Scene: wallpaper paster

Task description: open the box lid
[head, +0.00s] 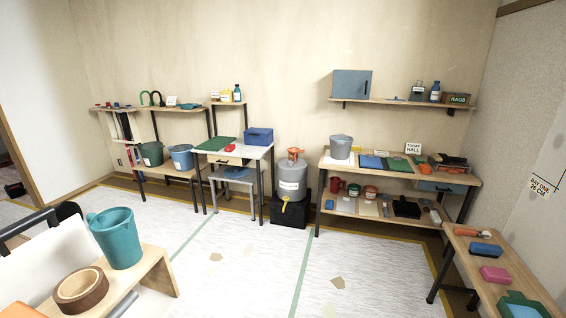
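A blue box (258,137) sits on the white-topped table (236,152) by the back wall, left of the middle of the view. Its top looks closed, though it is small and far off. Neither of my grippers shows in the head view, so I cannot see whether they are open or shut. The box stands across the room from me, with open floor in between.
A green mat (215,144) and a red item (231,148) lie left of the box. A near bench holds a teal jug (117,238) and brown tape roll (81,289). The middle floor (240,260) is mostly clear.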

